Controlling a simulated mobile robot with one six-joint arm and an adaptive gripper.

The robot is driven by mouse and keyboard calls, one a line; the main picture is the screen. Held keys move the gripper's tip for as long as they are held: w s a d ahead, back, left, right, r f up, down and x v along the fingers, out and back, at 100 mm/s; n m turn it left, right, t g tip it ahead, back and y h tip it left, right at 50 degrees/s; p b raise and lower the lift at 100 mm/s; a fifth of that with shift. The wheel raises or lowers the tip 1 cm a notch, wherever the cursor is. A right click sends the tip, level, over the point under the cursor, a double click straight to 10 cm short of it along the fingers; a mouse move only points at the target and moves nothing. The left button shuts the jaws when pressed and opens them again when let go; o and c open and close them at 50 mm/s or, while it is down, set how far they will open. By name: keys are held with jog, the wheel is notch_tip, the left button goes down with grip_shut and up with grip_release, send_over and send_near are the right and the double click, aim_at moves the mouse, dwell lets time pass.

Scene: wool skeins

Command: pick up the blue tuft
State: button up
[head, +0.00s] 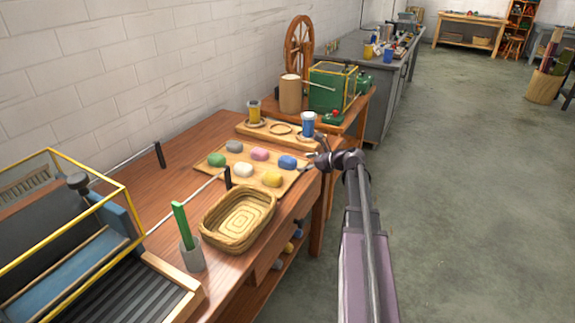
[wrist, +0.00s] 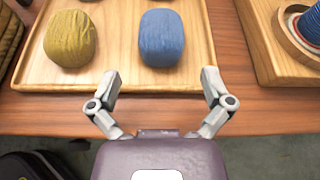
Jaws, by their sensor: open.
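The blue tuft (head: 288,162) lies at the right end of the wooden tray (head: 222,177) on the table in the head view. In the wrist view the blue tuft (wrist: 162,38) lies near the tray's front rim (wrist: 150,87), ahead of my gripper. My gripper (wrist: 159,78) is open and empty, with its two fingers spread over the table and tray edge. The tuft is in line with the gap between the fingers but beyond the fingertips. In the head view my gripper (head: 318,157) is beside the tray's right end, small and partly hidden by my arm.
A yellow tuft (wrist: 70,38) lies left of the blue one. Green, pink, grey and white tufts share the tray. A wicker basket (head: 238,218) stands in front of it. A second board (wrist: 256,40) with a blue spool (wrist: 309,24) is close on the right.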

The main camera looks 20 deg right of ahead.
aim_at(296, 163)
jog(key=shift+w, duration=0.1)
jog(key=b+x, duration=0.2)
jog(key=x, duration=0.2)
jog(key=shift+w+f, duration=0.1)
jog(key=shift+f, duration=0.05)
jog(key=shift+w+a+f, duration=0.1)
jog(key=shift+w+a, duration=0.2)
jog(key=shift+w, duration=0.05)
dwell(0.4)
jog(key=c, duration=0.6)
